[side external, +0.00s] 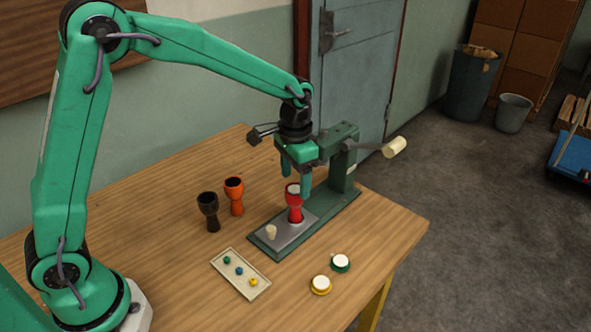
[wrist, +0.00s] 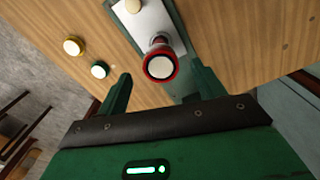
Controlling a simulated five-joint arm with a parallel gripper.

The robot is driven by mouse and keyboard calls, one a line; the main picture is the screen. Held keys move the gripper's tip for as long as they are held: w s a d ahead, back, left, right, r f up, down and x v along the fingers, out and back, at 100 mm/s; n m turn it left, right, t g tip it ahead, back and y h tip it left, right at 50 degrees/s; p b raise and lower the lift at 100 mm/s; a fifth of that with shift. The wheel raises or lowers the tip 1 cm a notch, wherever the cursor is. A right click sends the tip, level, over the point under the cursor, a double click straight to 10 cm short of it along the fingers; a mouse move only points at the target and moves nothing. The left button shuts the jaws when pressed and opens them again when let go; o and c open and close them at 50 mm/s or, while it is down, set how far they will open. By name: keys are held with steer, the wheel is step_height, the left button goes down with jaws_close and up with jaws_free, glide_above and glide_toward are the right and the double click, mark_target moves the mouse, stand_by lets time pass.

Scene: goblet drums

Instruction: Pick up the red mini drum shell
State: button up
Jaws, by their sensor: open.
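The red mini drum shell (side external: 295,213) stands upright on the grey plate of a green bench press, with a pale disc at its top. My gripper (side external: 295,183) is open above it, fingers pointing down, one finger close to the drum's upper right side. In the wrist view the red drum (wrist: 160,66) shows its round pale top and red rim between the two spread fingers of my gripper (wrist: 162,76), slightly beyond their tips. No grip on the drum shows.
The green press (side external: 342,175) has a column and lever close beside my gripper. A cream peg (side external: 271,232) stands on its plate. Black (side external: 209,213) and orange (side external: 235,197) drums stand left. A tray (side external: 240,275) and yellow (side external: 320,285) and green (side external: 340,263) discs lie in front.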

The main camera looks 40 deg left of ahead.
mark_target(295, 189)
steer(key=shift+f, duration=0.25)
steer(key=shift+f, duration=2.55)
steer(key=c, duration=1.1)
steer(key=shift+r, duration=0.1)
steer(key=shift+r, duration=1.35)
steer(key=s+d+r, duration=0.2)
steer(key=d, duration=0.1)
steer(key=s+d+r, duration=0.5)
steer(key=d+r, duration=0.1)
steer(key=shift+s+r, duration=0.1)
steer(key=shift+s, duration=0.1)
